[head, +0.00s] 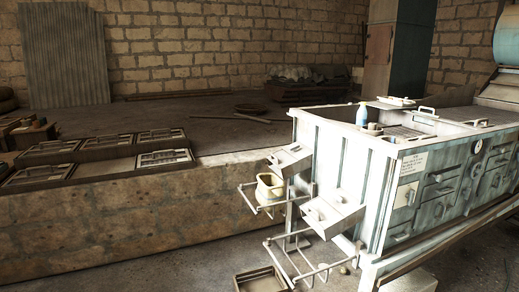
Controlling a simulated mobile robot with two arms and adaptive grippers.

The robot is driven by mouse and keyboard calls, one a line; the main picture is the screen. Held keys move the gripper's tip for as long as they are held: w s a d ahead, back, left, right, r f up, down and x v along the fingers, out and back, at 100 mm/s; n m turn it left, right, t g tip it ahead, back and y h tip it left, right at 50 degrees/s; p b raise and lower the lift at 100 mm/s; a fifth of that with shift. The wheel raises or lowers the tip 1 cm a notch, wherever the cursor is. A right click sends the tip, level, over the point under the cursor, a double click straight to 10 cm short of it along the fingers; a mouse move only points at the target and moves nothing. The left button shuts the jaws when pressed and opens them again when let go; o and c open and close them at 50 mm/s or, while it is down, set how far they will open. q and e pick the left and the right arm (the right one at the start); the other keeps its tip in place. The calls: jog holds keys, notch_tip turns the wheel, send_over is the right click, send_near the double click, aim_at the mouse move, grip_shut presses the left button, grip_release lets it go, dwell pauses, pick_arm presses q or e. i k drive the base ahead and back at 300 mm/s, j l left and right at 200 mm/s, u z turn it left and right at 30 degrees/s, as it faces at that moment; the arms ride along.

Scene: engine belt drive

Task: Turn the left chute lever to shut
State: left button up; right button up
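A large pale, weathered machine (345,170) stands at the right. Two box-shaped chutes stick out from its left end: a farther one (290,159) at the left and a nearer one (334,214) lower and to the right. Each has a small fitting on its face, too small to tell whether it is a lever or how it is turned. A wire rack hangs below each chute. A cream pot (270,187) sits in the farther rack; the nearer rack (298,263) looks empty. Neither of my grippers is in view.
A low stone-coloured wall (120,215) with framed panels (104,142) on it runs along the left. An open crate (262,280) stands on the floor below the nearer rack. A blue-white bottle (361,115) stands on the machine's top. Floor between wall and racks looks clear.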

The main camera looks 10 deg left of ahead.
aim_at(294, 148)
jog(key=i+u, duration=0.1)
jog(key=i, duration=1.2)
